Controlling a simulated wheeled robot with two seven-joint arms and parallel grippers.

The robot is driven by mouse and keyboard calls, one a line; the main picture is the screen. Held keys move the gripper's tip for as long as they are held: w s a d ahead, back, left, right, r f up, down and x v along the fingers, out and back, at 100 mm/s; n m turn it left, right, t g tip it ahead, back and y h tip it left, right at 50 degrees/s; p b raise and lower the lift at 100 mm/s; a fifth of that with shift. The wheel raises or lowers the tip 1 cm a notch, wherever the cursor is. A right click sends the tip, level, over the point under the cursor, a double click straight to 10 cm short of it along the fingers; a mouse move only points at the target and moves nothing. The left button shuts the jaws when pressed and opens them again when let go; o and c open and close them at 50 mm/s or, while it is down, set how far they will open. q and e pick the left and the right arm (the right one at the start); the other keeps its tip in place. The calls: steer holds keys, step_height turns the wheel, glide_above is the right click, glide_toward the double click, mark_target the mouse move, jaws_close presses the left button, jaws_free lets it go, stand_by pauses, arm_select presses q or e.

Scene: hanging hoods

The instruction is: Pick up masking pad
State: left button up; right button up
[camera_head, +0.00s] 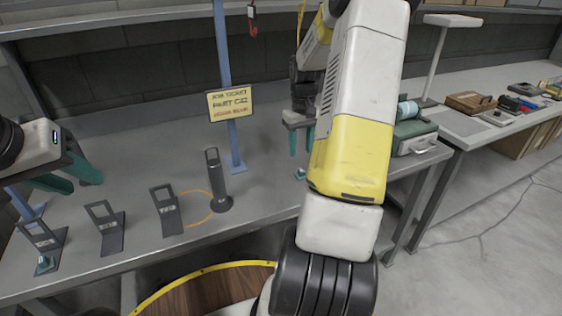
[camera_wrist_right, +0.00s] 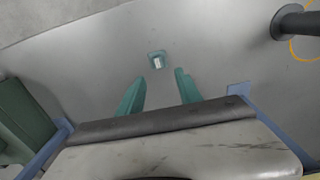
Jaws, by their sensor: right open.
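A small teal pad with a pale top, seemingly the masking pad (camera_head: 300,174), lies on the grey bench. It also shows in the right wrist view (camera_wrist_right: 157,61), just beyond the fingertips. My right gripper (camera_head: 301,148) is open above the bench, with its teal fingers pointing down and the pad below them, apart from them. In the wrist view the right gripper (camera_wrist_right: 159,77) has nothing between its fingers. My left gripper (camera_head: 87,186) is at the left edge, with its teal fingers apart and empty. A similar small teal piece (camera_head: 43,263) sits on the leftmost dark stand.
Several dark labelled stands (camera_head: 168,210) line the bench front. A dark upright post (camera_head: 214,180) stands beside an orange ring mark. A yellow sign (camera_head: 229,104) hangs on a blue post (camera_head: 224,60). A green-grey case (camera_head: 414,138) stands right of my right arm.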

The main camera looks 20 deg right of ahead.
mark_target(301, 170)
steer(key=f, duration=0.8)
steer(key=shift+s+d+f, duration=0.15)
steer(key=shift+s+d, duration=0.1)
jaws_close()
